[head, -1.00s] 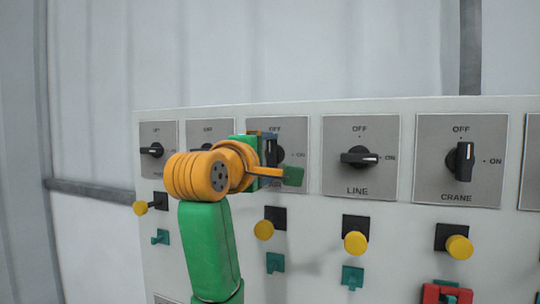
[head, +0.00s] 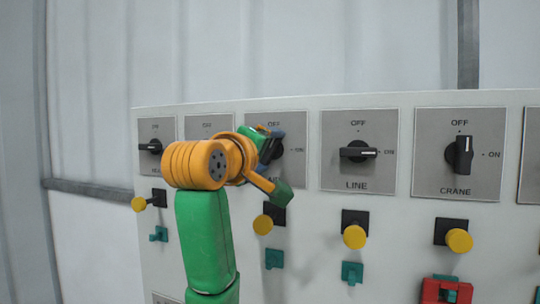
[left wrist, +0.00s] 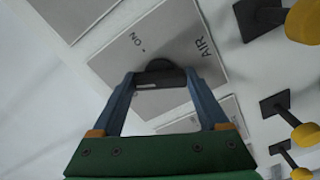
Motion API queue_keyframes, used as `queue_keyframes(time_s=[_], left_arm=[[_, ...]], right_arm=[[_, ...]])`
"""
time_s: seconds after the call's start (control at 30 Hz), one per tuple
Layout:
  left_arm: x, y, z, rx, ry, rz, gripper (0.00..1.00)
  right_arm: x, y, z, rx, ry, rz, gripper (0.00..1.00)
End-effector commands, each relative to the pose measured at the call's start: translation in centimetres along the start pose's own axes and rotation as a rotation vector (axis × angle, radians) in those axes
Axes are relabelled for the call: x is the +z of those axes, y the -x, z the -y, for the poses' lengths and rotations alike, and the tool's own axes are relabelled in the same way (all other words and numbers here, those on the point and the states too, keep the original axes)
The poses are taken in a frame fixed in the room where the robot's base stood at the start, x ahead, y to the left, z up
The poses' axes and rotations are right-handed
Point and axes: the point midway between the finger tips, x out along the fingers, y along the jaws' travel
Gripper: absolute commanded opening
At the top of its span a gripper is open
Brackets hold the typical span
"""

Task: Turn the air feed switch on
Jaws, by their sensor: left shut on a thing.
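The air feed switch is a black rotary knob on a grey plate marked AIR and ON in the left wrist view; the knob (left wrist: 160,74) sits between my two blue fingers. My left gripper (left wrist: 160,78) is shut on this knob. In the head view my left gripper (head: 270,142) is tilted over the AIR plate (head: 296,119) and hides most of the knob and part of its label. OFF is at the plate's top and ON at its right. I cannot tell exactly where the knob's pointer stands. My right gripper is not in view.
To the right are the LINE switch (head: 357,151), pointing to ON, and the CRANE switch (head: 460,155), pointing up to OFF. Yellow buttons (head: 354,237) and teal parts (head: 352,272) stick out below. A red part (head: 446,290) is at the lower right.

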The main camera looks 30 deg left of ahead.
Motion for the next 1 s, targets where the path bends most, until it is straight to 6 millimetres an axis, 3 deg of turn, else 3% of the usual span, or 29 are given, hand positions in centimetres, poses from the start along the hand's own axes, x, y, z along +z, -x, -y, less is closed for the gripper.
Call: queue_keyframes(time_s=[1.0], left_arm=[[0.2, -0.1, 0.3, -0.007, -0.91, 0.009, 0.22]], right_arm=[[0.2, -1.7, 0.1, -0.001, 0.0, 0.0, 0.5]])
